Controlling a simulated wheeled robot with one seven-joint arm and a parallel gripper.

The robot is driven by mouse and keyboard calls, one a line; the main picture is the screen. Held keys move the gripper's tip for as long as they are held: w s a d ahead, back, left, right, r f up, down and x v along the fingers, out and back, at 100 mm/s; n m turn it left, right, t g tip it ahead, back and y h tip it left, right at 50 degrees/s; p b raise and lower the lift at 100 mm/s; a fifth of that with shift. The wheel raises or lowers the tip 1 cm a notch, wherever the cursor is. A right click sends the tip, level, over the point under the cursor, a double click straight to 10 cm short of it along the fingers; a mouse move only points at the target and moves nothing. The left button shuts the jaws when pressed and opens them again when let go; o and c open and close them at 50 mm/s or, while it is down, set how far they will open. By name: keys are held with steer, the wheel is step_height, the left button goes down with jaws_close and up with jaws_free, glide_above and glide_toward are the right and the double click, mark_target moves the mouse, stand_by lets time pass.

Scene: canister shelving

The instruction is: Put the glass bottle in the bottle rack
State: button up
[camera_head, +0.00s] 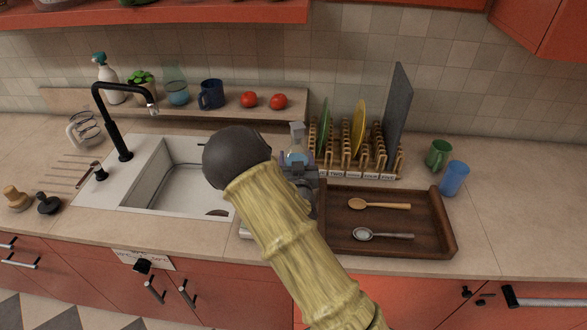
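A clear bluish glass bottle (297,143) stands upright just beyond my gripper (301,172), with its neck and shoulder showing. Its lower part is hidden behind the grey gripper and my arm. The gripper is at the bottle, but its fingers are too small and covered to show whether they are closed on it. A wooden slotted rack (392,160) stands right of the bottle. It holds a green plate (324,125), a yellow plate (358,127) and a grey board (398,105). Labels run along its front. I cannot tell a separate bottle rack.
A brown tray (432,238) with two spoons lies in front of the rack. A sink (165,185) with a black faucet (113,125) is at left. The counter at far right is clear.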

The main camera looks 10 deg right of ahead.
steer(key=f, duration=0.2)
steer(key=d+f+p, duration=0.1)
steer(key=f, duration=0.1)
stand_by(0.3)
steer(key=shift+w+a+f, duration=0.1)
